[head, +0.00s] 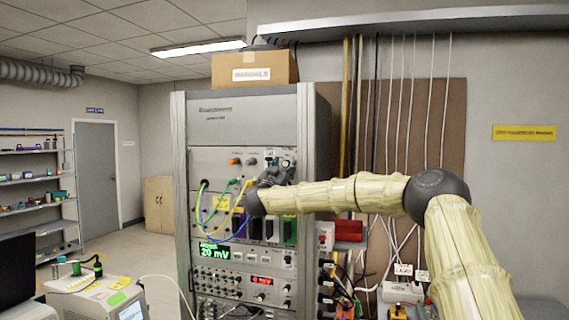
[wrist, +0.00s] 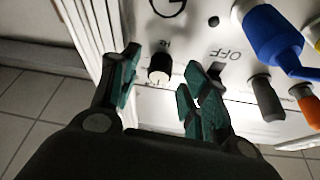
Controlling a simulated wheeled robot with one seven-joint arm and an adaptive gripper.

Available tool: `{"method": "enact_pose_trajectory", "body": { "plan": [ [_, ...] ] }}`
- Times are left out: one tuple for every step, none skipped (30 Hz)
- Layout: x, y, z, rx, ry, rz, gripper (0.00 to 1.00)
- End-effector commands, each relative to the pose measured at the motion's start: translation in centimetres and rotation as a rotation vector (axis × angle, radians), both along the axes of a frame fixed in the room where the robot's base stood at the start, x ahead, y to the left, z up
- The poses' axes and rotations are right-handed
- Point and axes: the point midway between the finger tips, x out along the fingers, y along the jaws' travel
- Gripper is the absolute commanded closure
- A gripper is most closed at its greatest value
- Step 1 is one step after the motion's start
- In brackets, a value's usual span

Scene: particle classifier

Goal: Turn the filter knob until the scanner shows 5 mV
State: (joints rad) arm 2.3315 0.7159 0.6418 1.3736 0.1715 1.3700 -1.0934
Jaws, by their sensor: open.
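The tall instrument rack (head: 180,200) stands in the middle of the head view. Its green display (head: 214,251) reads 20 mV. My gripper (head: 280,170) is at the upper part of the rack's front, partly hiding the panel there. In the wrist view my gripper (wrist: 158,85) is open, with teal pads on both fingers. A small black knob (wrist: 160,67) on the white panel shows in the gap between the fingertips, apart from both. The label beside it is too small to read, so I cannot tell if it is the filter knob.
A switch marked OFF (wrist: 215,72) sits close beside one finger. A blue plug (wrist: 270,35) and grey and orange plugs are at the right. A red display (head: 262,281) reads 0 mV.

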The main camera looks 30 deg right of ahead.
Motion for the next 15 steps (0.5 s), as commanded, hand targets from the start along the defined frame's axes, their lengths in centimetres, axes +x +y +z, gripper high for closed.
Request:
{"method": "enact_pose_trajectory", "body": {
  "plan": [
    [0.09, -0.37, 0.19, 0.000, 0.000, -0.002, 0.54],
    [0.14, -0.49, 0.22, 0.000, 0.000, -0.002, 0.54],
    [0.20, -0.60, 0.24, -0.001, 0.000, -0.002, 0.54],
    [0.24, -0.64, 0.24, -0.001, 0.000, -0.002, 0.54],
    [0.27, -0.67, 0.24, -0.001, 0.000, -0.002, 0.54],
    [0.28, -0.69, 0.23, -0.001, 0.000, -0.002, 0.54],
    [0.28, -0.69, 0.23, -0.001, 0.000, -0.001, 0.54],
    [0.30, -0.69, 0.21, -0.001, 0.000, -0.001, 0.54],
    [0.29, -0.68, 0.21, -0.001, 0.000, -0.001, 0.54],
    [0.29, -0.68, 0.21, -0.001, 0.000, -0.001, 0.54],
    [0.29, -0.68, 0.21, -0.001, 0.000, -0.001, 0.54],
    [0.29, -0.66, 0.21, -0.001, 0.000, -0.001, 0.54],
    [0.29, -0.66, 0.21, -0.001, 0.000, -0.001, 0.60],
    [0.28, -0.65, 0.21, -0.001, 0.000, -0.001, 0.65],
    [0.29, -0.65, 0.21, -0.001, 0.000, -0.001, 0.72]
  ]
}}
